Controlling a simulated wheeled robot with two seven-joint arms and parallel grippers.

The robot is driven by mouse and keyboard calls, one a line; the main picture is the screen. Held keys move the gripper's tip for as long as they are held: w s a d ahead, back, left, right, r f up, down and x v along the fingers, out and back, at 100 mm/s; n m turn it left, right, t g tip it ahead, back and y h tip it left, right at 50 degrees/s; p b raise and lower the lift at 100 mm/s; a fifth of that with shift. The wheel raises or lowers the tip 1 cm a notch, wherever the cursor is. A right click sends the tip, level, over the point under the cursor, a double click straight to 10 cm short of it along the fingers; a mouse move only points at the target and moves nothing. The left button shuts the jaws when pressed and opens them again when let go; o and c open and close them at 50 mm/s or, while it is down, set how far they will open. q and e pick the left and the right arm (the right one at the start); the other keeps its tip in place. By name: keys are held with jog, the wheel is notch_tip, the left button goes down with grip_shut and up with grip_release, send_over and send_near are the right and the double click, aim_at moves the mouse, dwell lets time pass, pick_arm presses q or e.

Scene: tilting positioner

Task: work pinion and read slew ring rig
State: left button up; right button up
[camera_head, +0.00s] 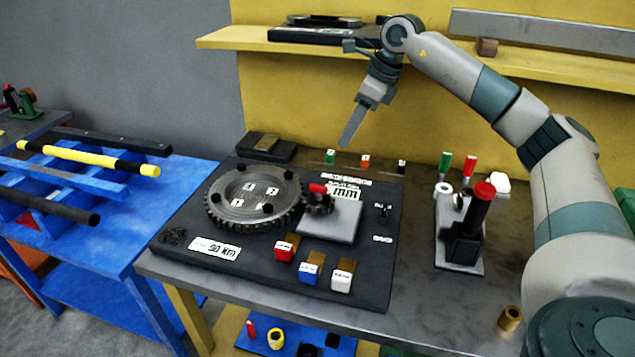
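The slew ring (253,194), a large dark toothed gear with a grey face and numbered white tags, lies flat on the left of the black rig plate (180,215). A small pinion (319,204) with a red part (317,188) on top sits at its right edge, beside a light square plate (345,216). A white label reading mm (346,193) lies behind that plate. My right gripper (348,132) hangs empty above the back of the rig, pointing down, apart from everything. Its fingers overlap in this view, so their opening is unclear. My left gripper is out of view.
Red, blue and white tagged blocks (309,272) line the rig's front. A black stand with a red knob (484,190) and green and red handles (445,160) stand at right. A yellow shelf (530,62) runs behind my arm. A blue table (110,225) is at left.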

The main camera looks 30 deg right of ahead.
jog(key=shift+a, duration=0.1)
jog(key=p, duration=0.5)
send_near(319, 186)
jog(key=x, duration=0.6)
jog(key=shift+w+a+f, duration=0.1)
jog(key=shift+w+f, duration=0.15)
jog(key=shift+f, duration=0.1)
jog(key=shift+x, duration=0.8)
grip_shut()
